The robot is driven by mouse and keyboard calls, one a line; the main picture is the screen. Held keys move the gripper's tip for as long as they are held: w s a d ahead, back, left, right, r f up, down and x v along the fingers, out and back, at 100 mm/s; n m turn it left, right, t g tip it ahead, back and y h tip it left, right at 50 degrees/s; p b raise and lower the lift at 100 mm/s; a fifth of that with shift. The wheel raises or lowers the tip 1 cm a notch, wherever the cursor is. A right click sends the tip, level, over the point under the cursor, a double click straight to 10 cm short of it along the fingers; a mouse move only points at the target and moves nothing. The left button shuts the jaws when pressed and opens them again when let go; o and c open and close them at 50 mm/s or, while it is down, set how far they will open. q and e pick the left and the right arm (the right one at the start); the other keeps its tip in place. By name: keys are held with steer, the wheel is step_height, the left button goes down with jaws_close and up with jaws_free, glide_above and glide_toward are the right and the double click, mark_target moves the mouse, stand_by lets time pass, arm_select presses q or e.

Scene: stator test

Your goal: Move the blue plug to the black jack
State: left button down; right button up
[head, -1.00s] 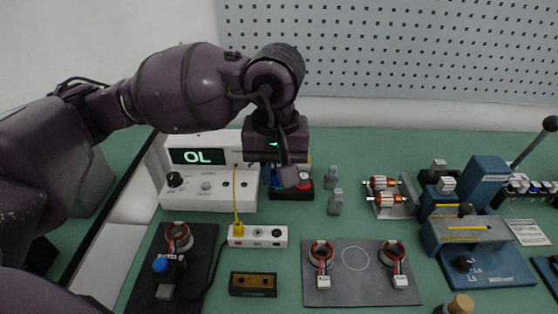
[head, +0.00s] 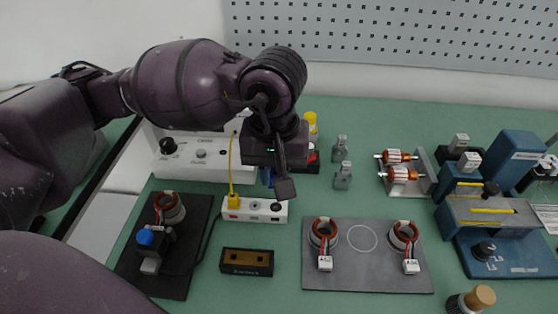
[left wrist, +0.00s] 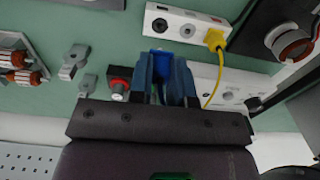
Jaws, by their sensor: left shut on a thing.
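The blue plug (head: 267,176) is in my left gripper (head: 276,184), above the table behind the white jack strip (head: 245,216). In the left wrist view the blue plug (left wrist: 158,57) sits between the two fingers of my left gripper (left wrist: 165,72), which are shut on it. The black jack (head: 276,206) is at the right end of the strip, apart from the plug and just in front of it. In the left wrist view the black jack (left wrist: 159,25) shows as a dark round hole. The gripper partly hides the plug in the head view. My right gripper is not in view.
A yellow plug (head: 233,202) with a yellow cord stands in the strip's left end. A white meter box (head: 205,168) and a red-button box (head: 313,160) stand behind. A dark two-hole block (head: 246,262) lies in front.

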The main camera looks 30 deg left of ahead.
arm_select(q)
steer(key=shift+f+b, duration=0.65)
steer(key=shift+f, duration=0.9)
steer(key=shift+f+b, duration=0.35)
steer(key=shift+f, duration=0.3)
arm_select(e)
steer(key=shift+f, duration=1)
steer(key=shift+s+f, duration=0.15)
arm_select(q)
steer(key=shift+f+b, duration=0.3)
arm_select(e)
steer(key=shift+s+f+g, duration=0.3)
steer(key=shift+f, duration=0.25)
arm_select(q)
steer(key=shift+f+b, duration=0.7)
steer(key=shift+f, duration=0.25)
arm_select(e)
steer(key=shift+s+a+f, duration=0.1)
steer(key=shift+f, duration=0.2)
arm_select(q)
steer(key=c, duration=1)
jaws_free()
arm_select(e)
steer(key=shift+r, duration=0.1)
